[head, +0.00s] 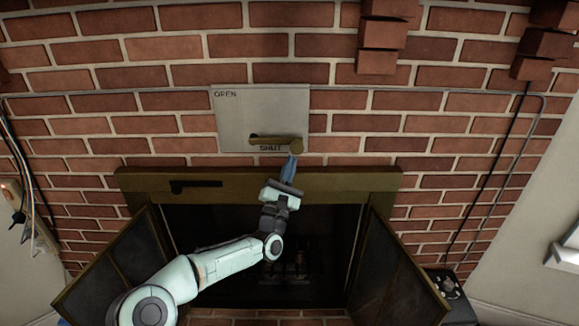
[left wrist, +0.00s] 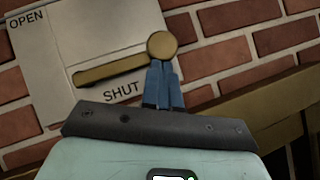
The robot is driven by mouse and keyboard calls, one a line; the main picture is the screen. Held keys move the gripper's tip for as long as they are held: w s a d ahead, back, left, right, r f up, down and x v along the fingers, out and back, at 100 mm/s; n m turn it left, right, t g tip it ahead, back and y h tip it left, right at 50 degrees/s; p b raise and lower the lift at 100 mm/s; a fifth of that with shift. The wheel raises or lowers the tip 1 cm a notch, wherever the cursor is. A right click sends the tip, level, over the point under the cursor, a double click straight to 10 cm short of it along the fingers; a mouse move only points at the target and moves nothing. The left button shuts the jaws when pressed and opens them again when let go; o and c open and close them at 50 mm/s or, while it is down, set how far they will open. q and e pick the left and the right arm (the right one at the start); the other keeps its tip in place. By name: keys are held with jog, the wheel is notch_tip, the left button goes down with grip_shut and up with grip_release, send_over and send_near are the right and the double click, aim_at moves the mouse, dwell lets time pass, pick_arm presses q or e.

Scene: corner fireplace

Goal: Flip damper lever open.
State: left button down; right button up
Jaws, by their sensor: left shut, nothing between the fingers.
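The damper lever (head: 270,143) is a brass bar with a round knob at its right end, on a pale metal plate (head: 230,118) on the brick wall. The lever lies nearly level just above the word SHUT; OPEN is printed at the plate's upper left. The left wrist view also shows the lever (left wrist: 110,70) and its knob (left wrist: 162,45). My left gripper (head: 293,158) is just below the knob, its blue fingers (left wrist: 160,68) shut together with nothing between them. The fingertips reach the knob's lower edge; I cannot tell whether they touch. My right gripper is not in view.
Below the plate is a fireplace with a brass frame (head: 330,182) and two dark doors swung outward, the left door (head: 115,272) and the right door (head: 395,280). Bricks (head: 378,40) jut from the wall above. A thin conduit (head: 420,91) crosses the wall.

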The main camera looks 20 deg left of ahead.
pick_arm(q)
jog(key=shift+y, duration=0.3)
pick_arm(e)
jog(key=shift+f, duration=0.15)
pick_arm(q)
jog(key=shift+d+r+n+y+b, duration=0.1)
jog(key=shift+r+n+y+b, duration=0.25)
jog(key=shift+n+b, duration=0.4)
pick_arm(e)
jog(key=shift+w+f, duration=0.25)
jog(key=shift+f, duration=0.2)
pick_arm(q)
jog(key=shift+y, duration=0.25)
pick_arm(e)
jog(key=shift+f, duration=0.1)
